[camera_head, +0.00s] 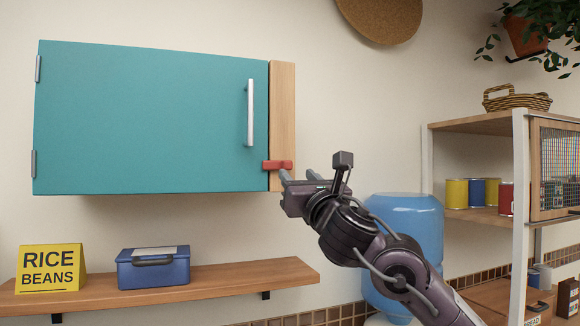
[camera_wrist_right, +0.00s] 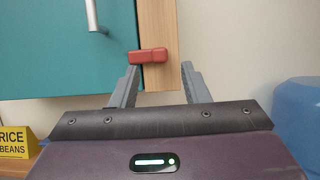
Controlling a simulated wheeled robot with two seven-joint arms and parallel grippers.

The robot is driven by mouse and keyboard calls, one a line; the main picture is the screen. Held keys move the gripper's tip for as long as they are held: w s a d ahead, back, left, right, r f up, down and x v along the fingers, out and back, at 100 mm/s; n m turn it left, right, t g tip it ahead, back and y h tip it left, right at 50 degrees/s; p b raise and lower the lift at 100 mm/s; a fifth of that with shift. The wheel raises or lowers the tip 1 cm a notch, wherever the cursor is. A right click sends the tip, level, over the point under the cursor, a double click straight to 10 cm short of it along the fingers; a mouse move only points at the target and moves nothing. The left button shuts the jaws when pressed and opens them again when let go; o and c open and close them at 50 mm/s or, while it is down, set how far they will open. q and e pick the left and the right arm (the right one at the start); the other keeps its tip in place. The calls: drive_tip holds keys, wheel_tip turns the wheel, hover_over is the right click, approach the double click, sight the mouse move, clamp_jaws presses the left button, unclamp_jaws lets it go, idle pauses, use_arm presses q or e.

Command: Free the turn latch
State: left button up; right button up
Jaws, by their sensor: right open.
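The red turn latch (camera_head: 278,165) lies horizontally across the seam between the teal cabinet door (camera_head: 150,120) and the wooden side post (camera_head: 283,110), near the door's lower right corner. The door is closed and has a vertical silver handle (camera_head: 250,113). My right gripper (camera_head: 297,174) is open just right of and slightly below the latch. In the right wrist view the red latch (camera_wrist_right: 148,56) sits ahead of the two spread fingers (camera_wrist_right: 160,80), with nothing held between them. I cannot tell whether a finger touches it. My left gripper is not in view.
Below the cabinet, a wooden shelf (camera_head: 225,280) holds a yellow rice and beans box (camera_head: 50,270) and a blue case (camera_head: 153,268). A blue water bottle (camera_head: 420,215) stands behind my right arm. A shelf rack with several cans (camera_head: 457,193) is at the right.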

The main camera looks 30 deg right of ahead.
sight(289, 166)
drive_tip(key=p+x, duration=0.1)
drive_tip(key=x, duration=0.3)
drive_tip(key=shift+w+r+p, duration=0.1)
drive_tip(key=shift+p, duration=0.25)
drive_tip(key=shift+w+d+r, duration=0.1)
drive_tip(key=shift+w, duration=0.3)
clamp_jaws()
